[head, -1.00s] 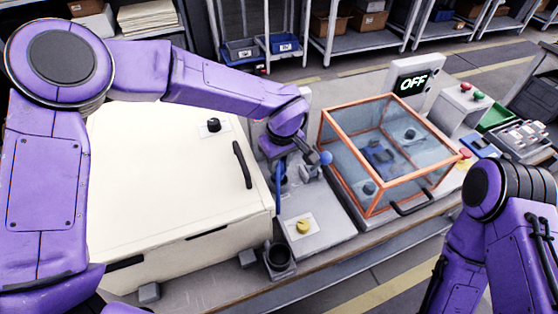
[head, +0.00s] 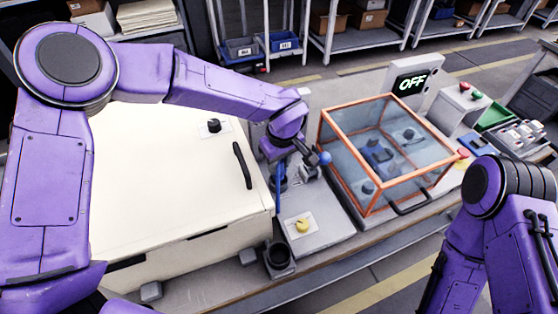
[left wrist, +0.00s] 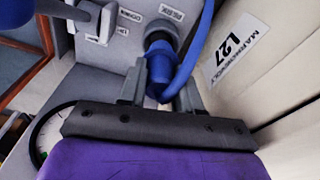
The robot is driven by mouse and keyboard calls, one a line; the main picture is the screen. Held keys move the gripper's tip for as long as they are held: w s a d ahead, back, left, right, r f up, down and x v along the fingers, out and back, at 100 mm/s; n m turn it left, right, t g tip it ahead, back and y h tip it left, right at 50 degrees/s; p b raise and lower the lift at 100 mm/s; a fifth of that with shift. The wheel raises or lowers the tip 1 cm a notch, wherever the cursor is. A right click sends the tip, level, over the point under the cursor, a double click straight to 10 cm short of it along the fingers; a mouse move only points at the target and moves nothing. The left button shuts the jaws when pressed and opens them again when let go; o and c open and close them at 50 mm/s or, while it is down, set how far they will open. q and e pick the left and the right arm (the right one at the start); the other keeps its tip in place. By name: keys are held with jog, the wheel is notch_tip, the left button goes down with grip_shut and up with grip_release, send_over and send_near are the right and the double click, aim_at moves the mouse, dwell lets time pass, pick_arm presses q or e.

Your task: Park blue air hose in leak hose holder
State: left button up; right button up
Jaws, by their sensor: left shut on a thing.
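The blue air hose (left wrist: 185,68) has a thick blue end piece (left wrist: 159,62) between the fingers of my left gripper (left wrist: 161,88), which is shut on it. In the left wrist view, a dark round opening (left wrist: 160,34) in a grey block lies directly beyond the hose end. The end appears lined up with it or partly in it; I cannot tell how deep. In the head view the blue hose (head: 278,180) hangs below my left gripper (head: 279,156), beside the cream cabinet. My right gripper is outside the frames.
The cream cabinet (head: 150,190) stands close on the left of the gripper. A blue ball knob (head: 325,158) and an orange-framed clear box (head: 372,160) stand on the right.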

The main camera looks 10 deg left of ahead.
aim_at(279, 171)
pick_arm(q)
jog(key=shift+f, duration=0.2)
jog(key=shift+f+b, duration=0.4)
jog(key=shift+f, duration=1.4)
jog(key=o, duration=1.2)
jog(key=shift+c, duration=0.2)
jog(key=shift+r, duration=0.1)
jog(key=r, duration=0.6)
jog(key=s+r+b, duration=0.1)
jog(key=r, duration=0.2)
jog(key=shift+d+r, duration=0.25)
jog(key=shift+d, duration=0.15)
jog(key=shift+r, duration=0.45)
jog(key=shift+r, duration=0.1)
